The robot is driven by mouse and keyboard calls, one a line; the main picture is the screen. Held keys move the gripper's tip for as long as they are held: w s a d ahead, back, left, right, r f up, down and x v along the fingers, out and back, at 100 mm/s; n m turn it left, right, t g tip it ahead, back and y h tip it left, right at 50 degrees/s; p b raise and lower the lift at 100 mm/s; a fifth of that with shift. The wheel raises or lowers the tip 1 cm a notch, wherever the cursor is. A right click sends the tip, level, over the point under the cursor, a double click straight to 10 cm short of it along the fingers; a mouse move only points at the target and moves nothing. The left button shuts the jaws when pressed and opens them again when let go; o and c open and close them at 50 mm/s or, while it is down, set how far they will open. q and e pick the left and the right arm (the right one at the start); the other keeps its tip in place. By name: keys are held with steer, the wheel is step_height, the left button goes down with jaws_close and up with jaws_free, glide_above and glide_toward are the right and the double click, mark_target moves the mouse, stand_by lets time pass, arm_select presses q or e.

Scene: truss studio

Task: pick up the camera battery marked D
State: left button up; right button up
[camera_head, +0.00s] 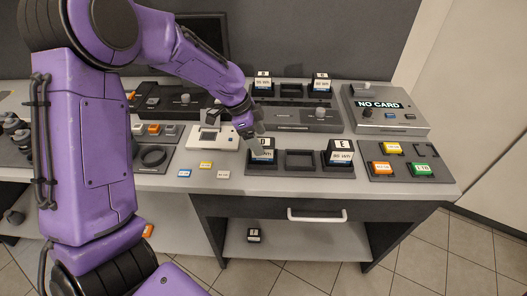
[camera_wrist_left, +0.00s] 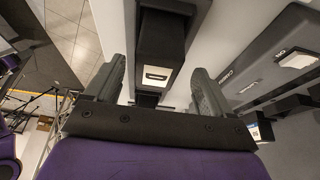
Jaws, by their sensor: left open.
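My left gripper (camera_head: 256,135) comes down at the left end of the front battery tray (camera_head: 300,172). It is right at a dark battery (camera_head: 262,157) with a white label standing there; the letter on it looks like D, but it is small. In the left wrist view my open gripper (camera_wrist_left: 157,90) has its two fingers apart, with a dark block (camera_wrist_left: 160,45) bearing a small pale label between and ahead of them. I cannot tell whether the fingers touch it. A similar battery (camera_head: 340,155) stands at the tray's right end. My right gripper is not in view.
Behind stand two more labelled batteries, one left (camera_head: 263,84) and one right (camera_head: 320,84). A "NO CARD" device (camera_head: 385,108) and a tray of coloured blocks (camera_head: 405,165) are on the right. Small cards (camera_head: 206,165) lie left. Another dark block (camera_head: 254,236) lies on the lower shelf.

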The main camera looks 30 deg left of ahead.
mark_target(263, 146)
arm_select(q)
steer(key=x, duration=0.4)
steer(key=shift+d+f+p, duration=0.1)
steer(key=shift+d+p, duration=0.05)
steer(key=shift+p, duration=0.25)
steer(key=shift+s, duration=0.1)
steer(key=c, duration=1.5)
